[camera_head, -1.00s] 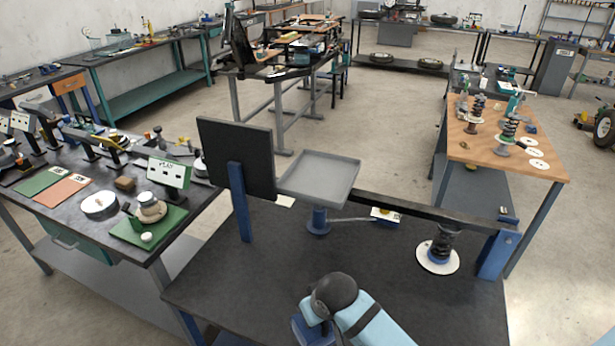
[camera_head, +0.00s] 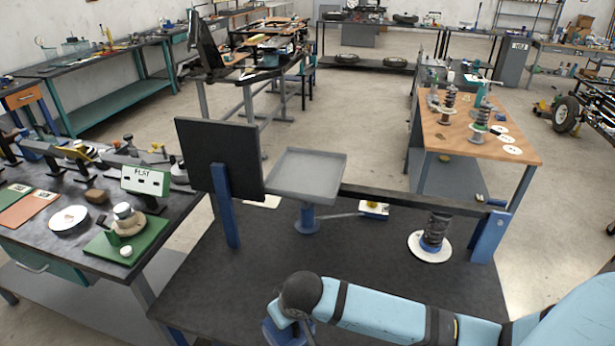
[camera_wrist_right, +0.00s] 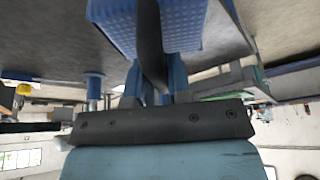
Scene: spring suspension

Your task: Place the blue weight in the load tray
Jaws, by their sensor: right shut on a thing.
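The load tray (camera_head: 331,177) is a flat grey tray with a low rim on a blue post, standing on the dark table behind my right arm; it looks empty. The blue weight (camera_wrist_right: 192,22) is a textured blue block at the top of the right wrist view. My right gripper (camera_wrist_right: 151,50) is shut on the blue weight, with a dark bar in front of it. In the head view the right gripper (camera_head: 285,334) is low in the middle, in front of the tray, mostly hidden by my dark wrist and cut by the frame edge. My left gripper is not in view.
A black upright panel (camera_head: 218,155) on a blue post stands left of the tray. A dark beam (camera_head: 410,198) runs right from the tray to a blue post (camera_head: 489,238), above a black spring (camera_head: 434,232) on a white disc. The table front is mostly clear.

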